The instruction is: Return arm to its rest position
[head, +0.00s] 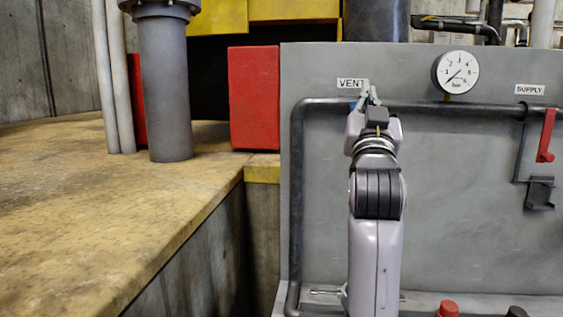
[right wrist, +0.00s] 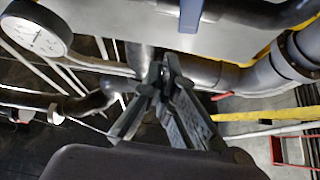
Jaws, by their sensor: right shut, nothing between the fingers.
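My right arm reaches up in front of the grey panel (head: 470,220) in the head view. Its gripper (head: 368,94) is at the top of the arm, beside the VENT label (head: 350,84), and hides part of the pipe behind it. In the right wrist view the gripper (right wrist: 163,78) has its fingertips together with nothing between them. A blue piece (right wrist: 190,14) shows above the fingertips, apart from them in the picture; a bit of blue also shows left of the gripper in the head view (head: 353,105). My left gripper is not in view.
A pressure gauge (head: 455,71) and a red lever (head: 546,135) by the SUPPLY label (head: 529,89) are right of my arm. A dark pipe (head: 297,200) runs along the panel. A red block (head: 254,97) and a yellowish worktop (head: 90,210) are at left.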

